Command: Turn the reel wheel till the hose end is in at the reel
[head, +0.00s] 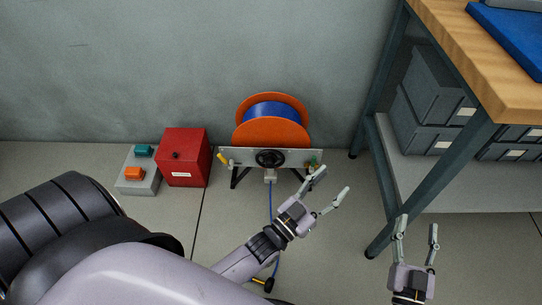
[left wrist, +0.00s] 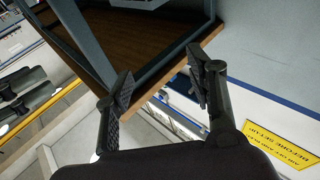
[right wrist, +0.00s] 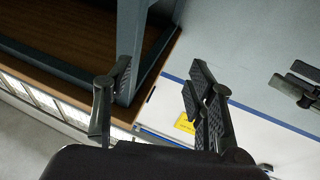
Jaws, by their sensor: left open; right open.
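The hose reel (head: 272,131) stands by the wall, with orange flanges and blue hose wound between them. Its black reel wheel (head: 270,158) is on the front plate. The blue hose (head: 270,200) runs down from a pale guide (head: 270,176) below the wheel, and my left arm hides part of it. A black and orange piece, seemingly the hose end (head: 267,284), lies on the floor beyond that arm. My left gripper (head: 331,183) is open and empty, right of and nearer than the wheel, not touching it. My right gripper (head: 417,226) is open and empty, further right.
A red box (head: 183,157) and a grey box with teal and orange buttons (head: 137,174) stand left of the reel. A wooden-topped bench (head: 490,50) with a metal leg and grey bins (head: 435,100) stands close on the right. Floor between reel and bench is clear.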

